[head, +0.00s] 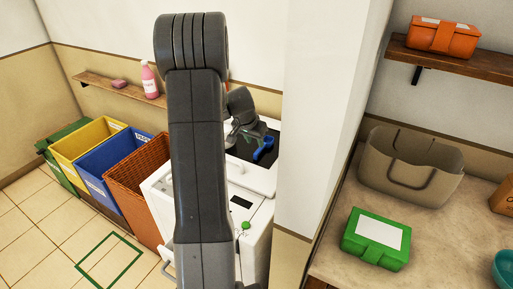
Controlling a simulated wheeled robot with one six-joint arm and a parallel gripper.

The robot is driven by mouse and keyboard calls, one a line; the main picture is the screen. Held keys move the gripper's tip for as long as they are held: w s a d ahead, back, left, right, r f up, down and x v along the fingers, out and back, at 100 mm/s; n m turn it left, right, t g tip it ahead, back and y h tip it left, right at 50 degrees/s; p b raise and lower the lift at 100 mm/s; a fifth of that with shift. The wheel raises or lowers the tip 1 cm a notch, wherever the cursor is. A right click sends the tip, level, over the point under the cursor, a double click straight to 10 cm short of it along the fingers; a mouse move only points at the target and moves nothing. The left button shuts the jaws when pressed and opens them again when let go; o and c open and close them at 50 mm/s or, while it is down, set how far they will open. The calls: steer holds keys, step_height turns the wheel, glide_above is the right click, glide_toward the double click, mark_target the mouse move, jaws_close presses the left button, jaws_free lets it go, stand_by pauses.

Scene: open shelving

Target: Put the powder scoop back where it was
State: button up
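A blue scoop-like item (264,148) shows over the dark panel on top of the white washer-like machine (257,177). My gripper (250,134) is right above and beside it, at the end of my dark grey arm. A small green patch shows between the gripper and the blue item. The fingers are too small and partly hidden, so I cannot tell whether they are closed on it or whether it rests on the panel.
Left of the machine stand a brown wicker basket (140,175), a blue bin (101,176), a yellow bin (76,152) and a green bin (61,172). A wall shelf (112,88) holds a pink bottle (150,80). A white pillar (318,110) stands close right of my gripper.

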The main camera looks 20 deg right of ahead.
steer(key=v, duration=0.6)
steer(key=shift+c, duration=0.4)
stand_by(0.9)
